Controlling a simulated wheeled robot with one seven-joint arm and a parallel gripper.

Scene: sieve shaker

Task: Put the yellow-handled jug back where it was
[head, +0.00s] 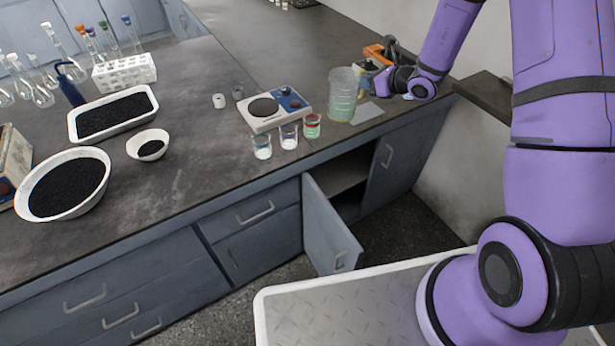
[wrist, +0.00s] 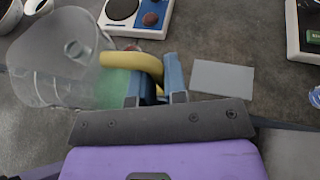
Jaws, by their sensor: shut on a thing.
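The jug (head: 342,95) is clear, with pale green liquid low in it, and stands nearly upright near the front edge of the counter in the head view. I cannot tell whether its base touches the counter. My gripper (head: 378,80) is on its right side. In the wrist view the jug (wrist: 52,60) is at the left, and its yellow handle (wrist: 135,62) runs between the blue fingers of my gripper (wrist: 156,82), which is shut on it. A flat grey square pad (head: 367,113) lies bare just right of the jug; it also shows in the wrist view (wrist: 222,78).
A hotplate-like device (head: 258,112) and small beakers, one with a red band (head: 312,126), stand left of the jug. An orange-topped device (head: 375,52) is behind my gripper. A cabinet door (head: 328,232) hangs open below. A wall bounds the right.

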